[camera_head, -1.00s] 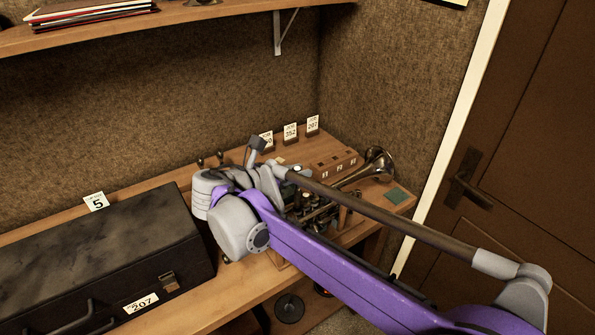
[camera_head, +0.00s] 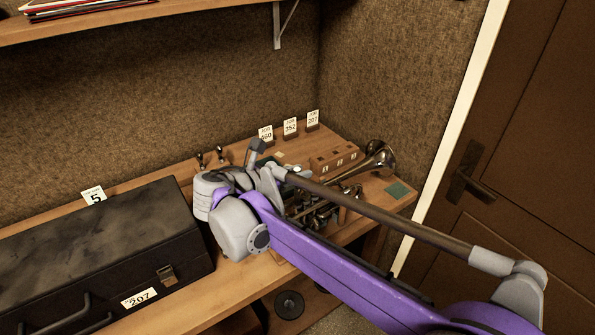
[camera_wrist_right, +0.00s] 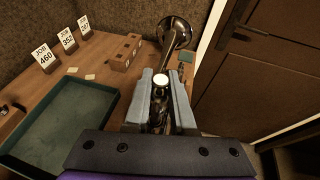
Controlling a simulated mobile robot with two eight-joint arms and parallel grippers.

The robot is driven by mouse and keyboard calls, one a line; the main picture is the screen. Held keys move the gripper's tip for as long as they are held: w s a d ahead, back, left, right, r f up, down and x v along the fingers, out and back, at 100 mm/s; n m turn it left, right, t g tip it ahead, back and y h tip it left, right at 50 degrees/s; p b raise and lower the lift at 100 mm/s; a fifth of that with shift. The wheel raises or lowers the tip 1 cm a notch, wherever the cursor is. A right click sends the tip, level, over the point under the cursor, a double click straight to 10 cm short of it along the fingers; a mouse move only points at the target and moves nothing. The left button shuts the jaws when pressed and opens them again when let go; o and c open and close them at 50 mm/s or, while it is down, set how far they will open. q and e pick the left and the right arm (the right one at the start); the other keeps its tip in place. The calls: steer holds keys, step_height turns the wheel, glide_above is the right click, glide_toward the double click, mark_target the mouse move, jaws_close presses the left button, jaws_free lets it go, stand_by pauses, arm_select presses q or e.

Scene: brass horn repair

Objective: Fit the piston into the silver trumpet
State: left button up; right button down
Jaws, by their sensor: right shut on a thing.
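The silver trumpet (camera_head: 378,163) lies on the right part of the bench, its bell toward the back right. Its bell also shows in the right wrist view (camera_wrist_right: 175,32). My right gripper (camera_wrist_right: 162,86) is shut on the piston, whose round white top (camera_wrist_right: 160,80) shows between the two grey fingers. A shiny metal part shows below that top; the fingers hide much of it. I cannot tell whether the piston's lower end is inside a valve casing. In the head view my right arm covers the gripper and part of the trumpet's valves. My left gripper is not in view.
A wooden block with slots (camera_wrist_right: 124,52) stands beside the trumpet, near job cards 460 (camera_wrist_right: 45,59), 352 and 207. A green-lined tray (camera_wrist_right: 68,128) lies left of the gripper. A black case (camera_head: 95,255) fills the bench's left. A door (camera_head: 530,150) is at right.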

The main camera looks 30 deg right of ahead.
mark_target(295, 187)
steer(key=shift+f+b, duration=1.2)
steer(key=shift+f, duration=0.85)
steer(key=c, duration=0.7)
jaws_free()
steer(key=shift+a, duration=0.1)
steer(key=v, duration=1)
steer(key=shift+s+a+r, duration=0.2)
steer(key=shift+a, duration=0.05)
